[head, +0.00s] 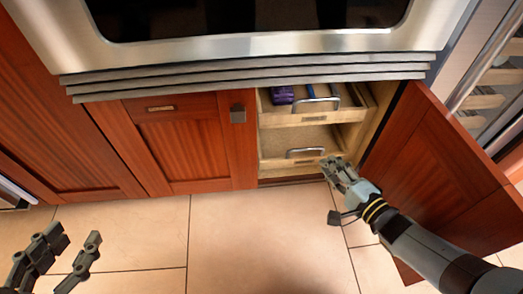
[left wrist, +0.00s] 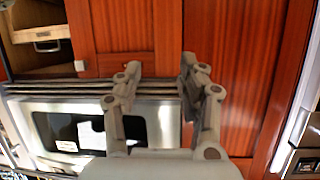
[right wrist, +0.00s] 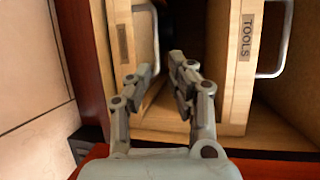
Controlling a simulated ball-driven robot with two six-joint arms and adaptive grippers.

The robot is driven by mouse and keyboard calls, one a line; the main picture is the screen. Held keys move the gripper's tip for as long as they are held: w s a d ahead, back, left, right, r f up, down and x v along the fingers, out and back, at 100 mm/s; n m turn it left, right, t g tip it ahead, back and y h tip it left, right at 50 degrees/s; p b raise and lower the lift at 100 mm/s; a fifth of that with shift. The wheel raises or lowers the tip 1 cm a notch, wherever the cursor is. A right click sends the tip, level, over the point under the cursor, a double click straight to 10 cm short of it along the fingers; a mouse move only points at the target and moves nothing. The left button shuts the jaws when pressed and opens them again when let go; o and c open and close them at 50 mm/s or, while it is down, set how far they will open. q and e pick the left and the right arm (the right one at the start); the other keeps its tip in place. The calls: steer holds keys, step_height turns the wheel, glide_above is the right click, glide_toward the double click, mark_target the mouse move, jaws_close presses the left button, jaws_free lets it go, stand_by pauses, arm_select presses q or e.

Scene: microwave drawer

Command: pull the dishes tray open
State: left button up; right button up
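Two wooden trays sit one above the other in the open cabinet: an upper one (head: 306,119) and a lower one (head: 291,163), each with a metal bar handle. In the right wrist view, the tray at right is labelled TOOLS (right wrist: 247,38); the label on the lower tray (right wrist: 124,44) is too small to read. My right gripper (head: 334,165) is by the right end of the lower handle (head: 305,152). Its fingers (right wrist: 160,65) are apart, with the handle's end near the tips; contact is unclear. My left gripper (head: 78,238) is open and empty above the floor.
The cabinet door (head: 432,165) stands open at the right, close to my right arm. An oven (head: 260,50) overhangs the trays. A purple item (head: 282,95) lies in the upper tray. Tiled floor (head: 255,235) in front is clear.

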steer(key=b+x, duration=0.1)
steer(key=x, duration=0.1)
steer(key=b+x, duration=0.1)
steer(key=x, duration=0.2)
steer(key=f+b+x, duration=0.1)
steer(key=x, duration=0.2)
steer(key=shift+d+b, duration=0.15)
steer(key=shift+b, duration=0.25)
steer(key=shift+r, duration=0.1)
arm_select(q)
steer(key=w+d+r+m+t+h, duration=0.1)
steer(key=w+r+t, duration=0.3)
steer(key=r, duration=0.6)
steer(key=w+d+r+m+t+h, duration=0.1)
steer(key=w+r+t+h, duration=0.1)
steer(key=r+t, duration=0.3)
steer(key=shift+w+d+r+t, duration=0.3)
steer(key=shift+w+r, duration=0.6)
steer(key=shift+r, duration=1.45)
arm_select(e)
jaws_close()
arm_select(q)
steer(key=shift+a, duration=0.1)
